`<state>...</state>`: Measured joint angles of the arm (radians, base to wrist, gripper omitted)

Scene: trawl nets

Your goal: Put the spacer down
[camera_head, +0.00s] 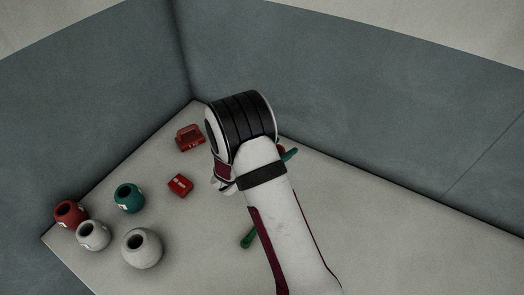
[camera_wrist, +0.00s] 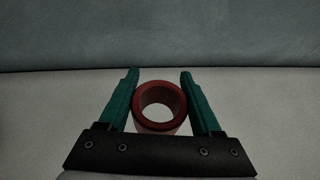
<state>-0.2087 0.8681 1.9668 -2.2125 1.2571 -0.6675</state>
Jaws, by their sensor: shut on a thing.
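The spacer (camera_wrist: 160,123) is a dark red ring with an open round hole. In the wrist view it sits between the two teal fingers of my gripper (camera_wrist: 159,75), which is shut on it. Its hole faces the camera, and its lower part runs down behind the black gripper bar. In the head view my arm hides most of the gripper. Only a teal finger part (camera_head: 290,154) and a bit of red show past the wrist's right side. I cannot tell whether the spacer touches the table.
On the pale table (camera_head: 205,235) stand a red pot (camera_head: 70,213), a teal pot (camera_head: 129,198), a white pot (camera_head: 93,236) and a larger white pot (camera_head: 142,249). A red block (camera_head: 180,185), a red holder (camera_head: 189,138) and a green piece (camera_head: 248,238) lie nearby. Grey walls (camera_head: 350,90) rise behind.

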